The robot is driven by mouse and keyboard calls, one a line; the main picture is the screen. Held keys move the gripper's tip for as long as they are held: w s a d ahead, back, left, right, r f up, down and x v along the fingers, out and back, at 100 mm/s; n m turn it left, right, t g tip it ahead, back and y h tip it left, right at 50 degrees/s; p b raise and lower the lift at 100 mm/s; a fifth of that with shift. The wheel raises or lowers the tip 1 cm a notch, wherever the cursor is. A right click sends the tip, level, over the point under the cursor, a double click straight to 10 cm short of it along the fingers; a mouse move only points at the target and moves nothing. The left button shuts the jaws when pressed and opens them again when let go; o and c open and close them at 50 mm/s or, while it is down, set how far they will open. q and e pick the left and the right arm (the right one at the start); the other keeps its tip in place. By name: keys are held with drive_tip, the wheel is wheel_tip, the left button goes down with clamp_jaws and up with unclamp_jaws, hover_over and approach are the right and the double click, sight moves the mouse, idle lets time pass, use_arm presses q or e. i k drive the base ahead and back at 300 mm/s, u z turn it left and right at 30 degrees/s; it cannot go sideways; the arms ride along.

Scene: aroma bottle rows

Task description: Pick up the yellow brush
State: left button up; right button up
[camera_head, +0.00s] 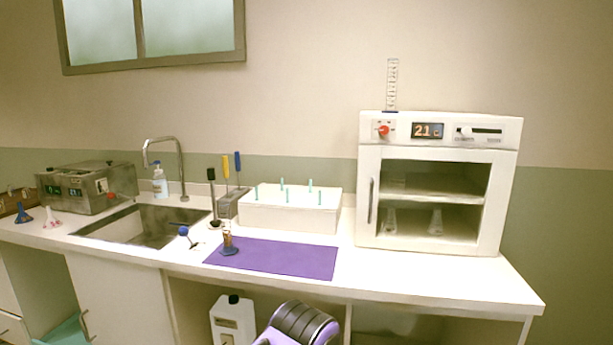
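The yellow brush (225,166) stands upright in a small grey holder (229,206) on the counter, to the right of the sink. Its yellow handle points up; its lower end is hidden in the holder. A blue-handled brush (238,166) stands close to its right in the same holder. Neither of my grippers shows in the head view.
A black-handled tool (212,190) stands just left of the holder. A white rack box (290,212) with several teal pegs is close on the right. A purple mat (275,258) lies in front. The sink (143,227) and faucet (181,170) are left, a white oven (440,180) right.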

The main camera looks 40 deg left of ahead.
sight(225, 162)
drive_tip(key=z, duration=0.25)
drive_tip(key=i, duration=0.45)
drive_tip(key=u, duration=2.15)
